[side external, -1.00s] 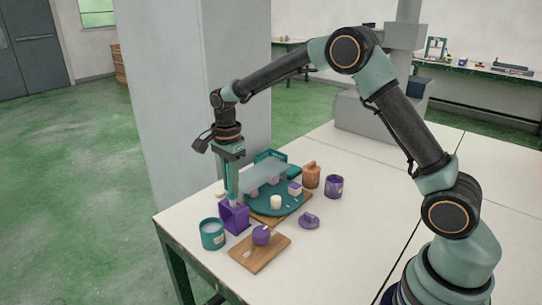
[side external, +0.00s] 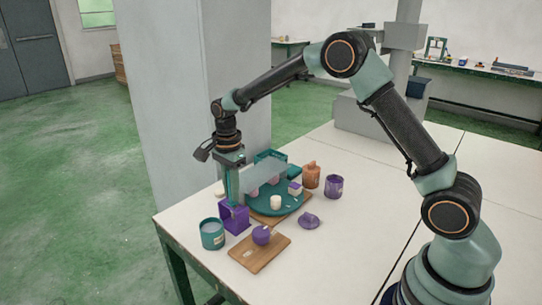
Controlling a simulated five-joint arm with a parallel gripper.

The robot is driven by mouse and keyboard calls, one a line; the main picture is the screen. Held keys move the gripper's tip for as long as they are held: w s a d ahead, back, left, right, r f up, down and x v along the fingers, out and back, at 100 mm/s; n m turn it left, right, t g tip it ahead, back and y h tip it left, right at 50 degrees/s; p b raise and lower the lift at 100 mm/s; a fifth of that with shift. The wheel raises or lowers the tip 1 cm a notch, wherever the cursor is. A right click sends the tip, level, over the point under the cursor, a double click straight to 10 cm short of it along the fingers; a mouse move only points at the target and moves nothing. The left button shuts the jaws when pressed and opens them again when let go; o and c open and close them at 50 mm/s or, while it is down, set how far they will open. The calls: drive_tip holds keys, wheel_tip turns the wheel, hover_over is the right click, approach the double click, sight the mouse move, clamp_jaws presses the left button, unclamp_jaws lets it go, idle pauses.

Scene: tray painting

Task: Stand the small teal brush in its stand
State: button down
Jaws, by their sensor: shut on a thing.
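The purple open-topped stand (side external: 236,220) is upright near the left front edge of the white table. My gripper (side external: 232,198) points straight down, with its fingertips at the mouth of the stand. It is shut on the small teal brush, which blends with the teal fingers and is mostly hidden by them and by the stand's walls. I cannot tell how deep the brush sits or whether it touches the stand's floor.
A teal cup (side external: 212,236) stands close left of the stand. A wooden board (side external: 250,258) with a purple round item (side external: 261,235) is in front. A teal round tray (side external: 291,207) with several items is behind right. An orange jar (side external: 311,176) and purple cup (side external: 333,187) stand beyond.

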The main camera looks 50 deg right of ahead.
drive_tip(key=shift+c, duration=1.2)
unclamp_jaws()
drive_tip(key=shift+r, duration=3.05)
wheel_tip(320, 180, up, 12)
drive_tip(key=s+d+r+n+t, duration=0.2)
drive_tip(key=s+r+n+t, duration=0.15)
drive_tip(key=s+n, duration=0.65)
drive_tip(key=s+f+n+t, duration=0.2)
drive_tip(key=s+f+n, duration=0.3)
drive_tip(key=s+n, duration=0.3)
drive_tip(key=s, duration=0.3)
drive_tip(key=shift+d+f, duration=0.25)
drive_tip(key=shift+f, duration=0.15)
